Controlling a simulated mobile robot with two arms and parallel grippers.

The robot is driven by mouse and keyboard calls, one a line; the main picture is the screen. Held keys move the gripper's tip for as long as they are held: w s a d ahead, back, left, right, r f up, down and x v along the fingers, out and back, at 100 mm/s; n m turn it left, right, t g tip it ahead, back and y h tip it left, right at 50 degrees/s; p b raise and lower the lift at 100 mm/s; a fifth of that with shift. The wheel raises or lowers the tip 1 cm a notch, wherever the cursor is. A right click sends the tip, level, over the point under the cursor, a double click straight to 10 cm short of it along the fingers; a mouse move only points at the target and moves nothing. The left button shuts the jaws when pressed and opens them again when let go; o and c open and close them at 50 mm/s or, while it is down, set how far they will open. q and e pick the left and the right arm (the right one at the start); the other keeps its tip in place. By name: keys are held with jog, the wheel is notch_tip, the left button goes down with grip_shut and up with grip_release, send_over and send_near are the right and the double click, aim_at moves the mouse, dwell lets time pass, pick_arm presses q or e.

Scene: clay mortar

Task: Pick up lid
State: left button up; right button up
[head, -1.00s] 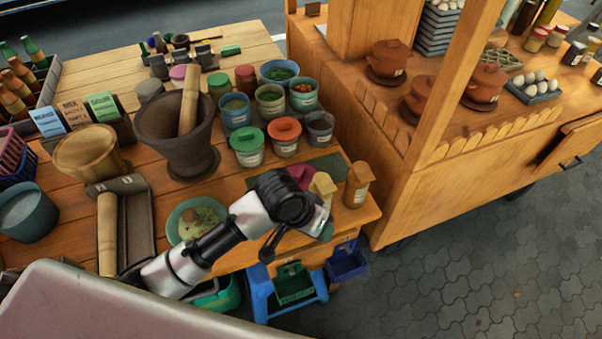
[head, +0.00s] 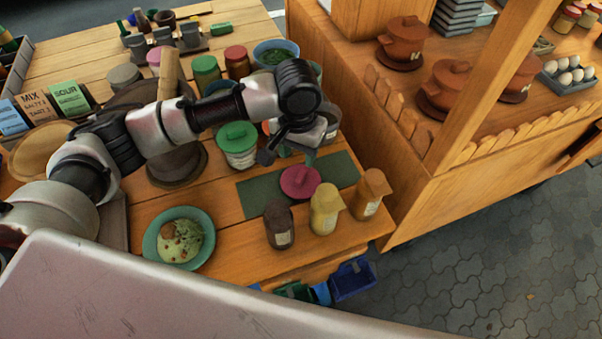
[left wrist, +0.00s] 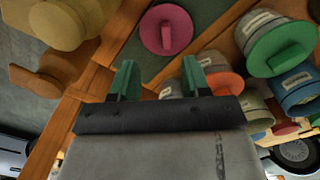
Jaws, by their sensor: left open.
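A magenta lid (head: 300,182) with a raised handle lies on a dark green mat (head: 257,199) near the table's right edge. It also shows in the left wrist view (left wrist: 166,30), just beyond my fingers. My left gripper (head: 290,157) is open and empty, above the table behind the lid and beside the jars. Its two green fingertips show apart in the left wrist view (left wrist: 158,77). A green lid (head: 236,136) sits on a white jar. An orange lid (left wrist: 223,84) shows in the left wrist view; my arm mostly hides it in the head view.
Brown (head: 279,225), yellow (head: 325,209) and orange (head: 371,193) bottles stand in front of the mat. A teal bowl of food (head: 179,238) is at the left. A stone mortar (head: 177,165) is partly behind my arm. A wooden cart (head: 480,190) stands to the right.

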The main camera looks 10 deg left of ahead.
pick_arm(q)
jog(key=f, duration=0.2)
jog(key=b, duration=0.2)
send_over(297, 181)
jog(key=f, duration=0.4)
jog(key=shift+s+d+f, duration=0.15)
jog(key=shift+s+f, duration=0.15)
jog(key=shift+f, duration=0.05)
jog(key=shift+f+p, duration=0.3)
jog(key=shift+f, duration=0.25)
jog(key=f, duration=0.5)
jog(key=shift+w, duration=0.3)
pick_arm(e)
jog(key=shift+s+f, duration=0.25)
jog(key=shift+f, duration=0.85)
pick_arm(q)
jog(key=shift+c, duration=0.5)
jog(key=shift+r, duration=0.1)
grip_shut()
